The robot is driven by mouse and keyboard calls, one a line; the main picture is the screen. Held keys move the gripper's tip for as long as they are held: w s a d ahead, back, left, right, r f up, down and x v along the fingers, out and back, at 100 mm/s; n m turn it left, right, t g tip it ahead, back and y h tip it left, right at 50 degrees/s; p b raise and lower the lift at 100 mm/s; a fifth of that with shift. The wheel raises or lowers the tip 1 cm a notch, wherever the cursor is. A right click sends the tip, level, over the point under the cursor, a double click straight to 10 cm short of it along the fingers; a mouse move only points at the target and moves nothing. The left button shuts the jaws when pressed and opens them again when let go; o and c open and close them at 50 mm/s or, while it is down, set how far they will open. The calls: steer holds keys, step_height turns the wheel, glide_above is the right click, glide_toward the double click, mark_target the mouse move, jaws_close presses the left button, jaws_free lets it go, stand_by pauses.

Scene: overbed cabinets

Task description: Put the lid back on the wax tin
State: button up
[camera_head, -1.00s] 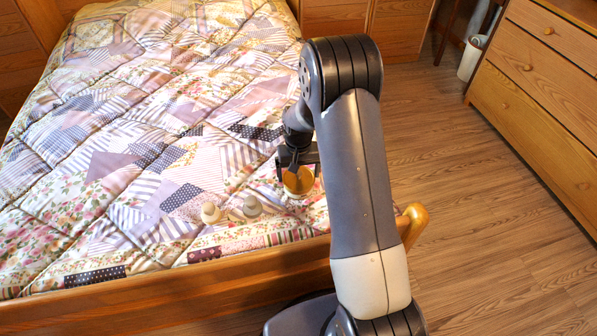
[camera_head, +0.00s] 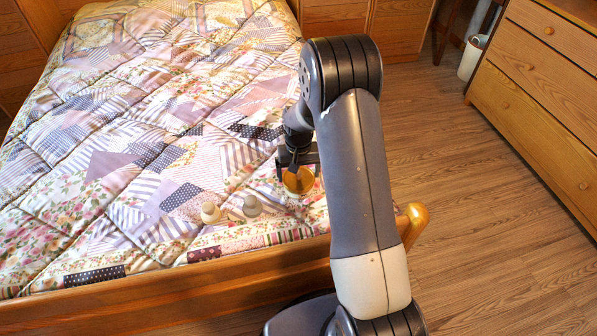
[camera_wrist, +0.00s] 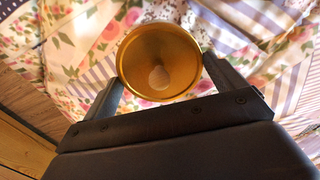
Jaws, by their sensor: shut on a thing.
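A round golden piece with a raised rim and a small knob-like bump at its middle, which looks like the lid (camera_wrist: 183,50), is between my two fingertips in the wrist view. In the head view the lid (camera_head: 298,181) shows as an orange disc low over the quilt near the bed's foot end. My gripper (camera_head: 297,172) is shut on it, with one finger at each side of the rim; it also shows in the wrist view (camera_wrist: 162,82). I see no separate wax tin; whether it is beneath the lid is hidden.
The wooden footboard (camera_head: 170,299) runs along the bed's near edge. A drawer chest (camera_head: 540,80) stands right, with open floor between.

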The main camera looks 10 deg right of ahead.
stand_by(0.3)
steer(key=o, duration=0.7)
steer(key=shift+r, duration=0.15)
steer(key=shift+r+p, duration=2.4)
steer(key=shift+r, duration=1)
steer(key=shift+c, duration=0.2)
jaws_close()
steer(key=shift+f, duration=0.2)
